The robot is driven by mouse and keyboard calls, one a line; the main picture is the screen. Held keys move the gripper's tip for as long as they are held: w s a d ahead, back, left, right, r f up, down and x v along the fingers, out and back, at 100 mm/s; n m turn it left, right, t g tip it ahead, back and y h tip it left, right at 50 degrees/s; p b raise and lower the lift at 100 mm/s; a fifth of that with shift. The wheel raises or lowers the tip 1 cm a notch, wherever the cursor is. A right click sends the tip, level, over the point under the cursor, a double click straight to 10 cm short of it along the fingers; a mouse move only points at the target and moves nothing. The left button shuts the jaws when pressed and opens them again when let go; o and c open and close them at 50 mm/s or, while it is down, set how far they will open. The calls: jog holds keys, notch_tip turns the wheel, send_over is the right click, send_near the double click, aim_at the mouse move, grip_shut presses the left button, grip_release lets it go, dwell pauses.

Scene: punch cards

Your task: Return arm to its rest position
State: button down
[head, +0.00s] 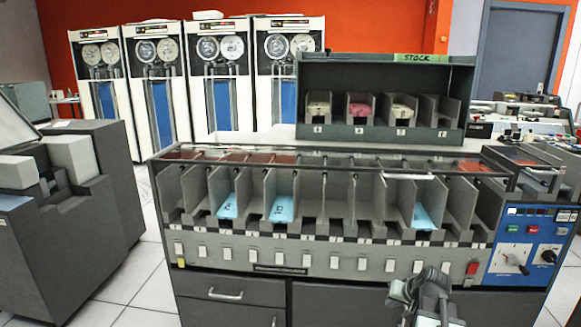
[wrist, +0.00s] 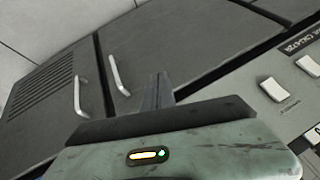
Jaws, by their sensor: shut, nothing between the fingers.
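My gripper (head: 432,298) is low in front of the card sorter (head: 300,262), at the bottom right of the head view. In the wrist view my gripper (wrist: 158,90) shows as a narrow dark shape with its fingers together and nothing held. Behind it are the sorter's grey cabinet doors (wrist: 55,85) with two pale handles. It looks apart from the sorter's front, but the exact gap cannot be told. The lower part of my arm is cut off by the frame edge in the head view.
Blue cards (head: 284,208) lie in several sorter pockets. A blue control panel (head: 527,247) is to the right of my gripper. A stock rack (head: 385,75) stands on top. A grey machine (head: 75,215) stands at left, with open tiled floor (head: 150,275) between.

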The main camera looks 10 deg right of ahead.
jog(key=w+a+f+n+g+y, duration=0.1)
jog(key=a+n, duration=0.1)
jog(key=a, duration=0.8)
jog(key=w+a+f+n+g, duration=0.1)
jog(key=w+a+n, duration=0.1)
jog(key=a, duration=0.8)
jog(key=s+a+f+n+g+h, duration=0.1)
jog(key=s+a+g, duration=0.15)
jog(key=a, duration=0.45)
jog(key=s+a+f+n+g, duration=0.1)
jog(key=s+a+n, duration=0.1)
jog(key=s+a, duration=0.3)
jog(key=s+d+m+g, duration=0.1)
jog(key=s+d, duration=0.1)
notch_tip(320, 180, up, 31)
jog(key=p, duration=3.1)
jog(key=shift+h, duration=0.4)
jog(key=shift+r, duration=0.1)
